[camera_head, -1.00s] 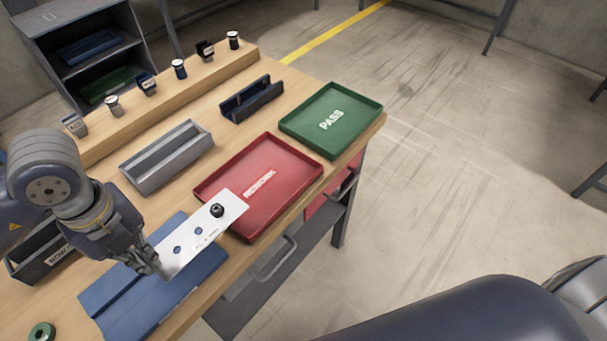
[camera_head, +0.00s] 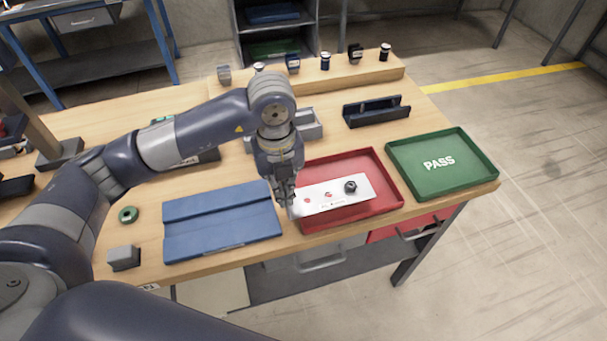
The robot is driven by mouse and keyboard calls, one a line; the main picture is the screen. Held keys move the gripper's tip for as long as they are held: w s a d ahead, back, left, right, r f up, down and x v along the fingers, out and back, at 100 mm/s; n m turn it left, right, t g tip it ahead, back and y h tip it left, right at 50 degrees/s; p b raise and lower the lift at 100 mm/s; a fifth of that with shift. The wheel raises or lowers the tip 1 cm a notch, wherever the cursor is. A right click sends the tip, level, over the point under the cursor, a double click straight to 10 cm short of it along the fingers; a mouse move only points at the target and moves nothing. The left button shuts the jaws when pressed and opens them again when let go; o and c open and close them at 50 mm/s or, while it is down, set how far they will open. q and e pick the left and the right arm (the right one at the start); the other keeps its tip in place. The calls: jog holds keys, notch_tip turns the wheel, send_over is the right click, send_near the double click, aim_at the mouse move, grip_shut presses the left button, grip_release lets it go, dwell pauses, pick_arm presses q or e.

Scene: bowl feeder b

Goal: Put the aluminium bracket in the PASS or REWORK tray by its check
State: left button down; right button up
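The aluminium bracket (camera_head: 325,198) is a flat pale plate with holes and a round black part at its right end. My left gripper (camera_head: 291,207) is shut on the bracket's left end. The bracket lies over the red REWORK tray (camera_head: 392,185) and covers its label; red shows through the holes. I cannot tell how far above the tray floor it is. The green PASS tray (camera_head: 470,160) stands to the right and is empty. My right gripper is not in view.
A blue grooved mat (camera_head: 220,225) lies left of the red tray. A dark channel holder (camera_head: 376,112) and a grey one (camera_head: 308,127) stand behind. A green ring (camera_head: 128,215) and grey block (camera_head: 123,258) are at the left. Small parts line a wooden ledge (camera_head: 340,84).

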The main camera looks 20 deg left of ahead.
aim_at(329, 191)
pick_arm(q)
jog(key=w, duration=0.2)
jog(key=w+d+p, duration=0.1)
jog(key=w, duration=0.2)
jog(key=shift+w+d+f, duration=0.15)
jog(key=shift+w+d, duration=0.15)
jog(key=shift+w, duration=0.1)
jog(key=shift+w+d+f+p, duration=0.15)
jog(key=shift+w+p, duration=0.2)
jog(key=shift+w, duration=0.1)
notch_tip(329, 191, down, 2)
jog(key=shift+s+f+p, duration=0.1)
jog(key=shift+f+p, duration=0.15)
jog(key=shift+p, duration=0.55)
jog(key=shift+f, duration=0.5)
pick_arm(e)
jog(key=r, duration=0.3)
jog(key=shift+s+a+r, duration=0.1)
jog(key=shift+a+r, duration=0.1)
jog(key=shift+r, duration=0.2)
pick_arm(q)
jog(key=shift+f+b, duration=0.6)
jog(key=shift+f, duration=0.05)
jog(key=c, duration=1.8)
grip_release()
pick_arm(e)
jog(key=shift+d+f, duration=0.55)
